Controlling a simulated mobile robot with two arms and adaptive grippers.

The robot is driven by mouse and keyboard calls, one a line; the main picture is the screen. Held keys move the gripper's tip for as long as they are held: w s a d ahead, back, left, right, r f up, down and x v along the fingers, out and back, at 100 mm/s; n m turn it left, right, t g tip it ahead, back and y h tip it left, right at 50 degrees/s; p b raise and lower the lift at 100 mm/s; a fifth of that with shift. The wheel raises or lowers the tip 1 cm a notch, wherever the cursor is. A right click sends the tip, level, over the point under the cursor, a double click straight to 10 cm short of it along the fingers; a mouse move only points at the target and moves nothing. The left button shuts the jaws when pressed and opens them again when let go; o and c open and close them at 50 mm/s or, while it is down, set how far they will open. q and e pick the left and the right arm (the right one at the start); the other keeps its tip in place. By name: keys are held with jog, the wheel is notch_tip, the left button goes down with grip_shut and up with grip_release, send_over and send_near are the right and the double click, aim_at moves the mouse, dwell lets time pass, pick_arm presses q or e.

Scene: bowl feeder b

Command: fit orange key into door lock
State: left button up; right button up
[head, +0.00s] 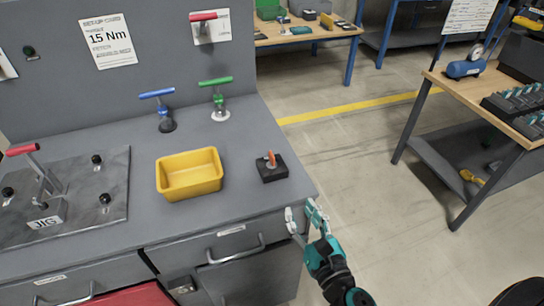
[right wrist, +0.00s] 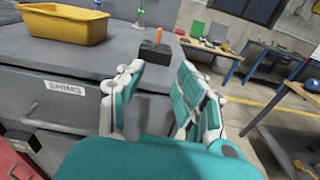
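The orange key (head: 271,157) stands upright in a black block (head: 272,173) near the right end of the grey bench top. The key also shows in the right wrist view (right wrist: 160,36), beyond my fingertips. My right gripper (head: 303,212) is open and empty, off the bench's front right corner and apart from the key. In the right wrist view its two fingers (right wrist: 161,70) are spread with a clear gap. My left gripper is not in view. I cannot clearly make out a door lock; a small dark fitting (head: 182,288) shows on the cabinet front.
A yellow bin (head: 190,174) stands left of the black block. A jig plate (head: 115,185) with a red-handled clamp is at left. Drawer handles (head: 236,254) project below the bench edge. Floor at right is clear up to another table.

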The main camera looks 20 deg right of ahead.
notch_tip(320, 180, up, 3)
jog(key=w, duration=0.1)
jog(key=p, duration=0.4)
send_near(274, 159)
jog(key=shift+n, duration=0.4)
jog(key=w, duration=0.4)
jog(key=shift+w+d, duration=0.2)
jog(key=shift+w, duration=0.05)
jog(key=w, duration=0.5)
jog(key=shift+w+a, duration=0.15)
jog(key=shift+a, duration=0.2)
jog(key=shift+w+f, duration=0.2)
jog(key=shift+w, duration=0.25)
jog(key=shift+s, duration=0.1)
jog(key=shift+c, duration=1.1)
grip_shut()
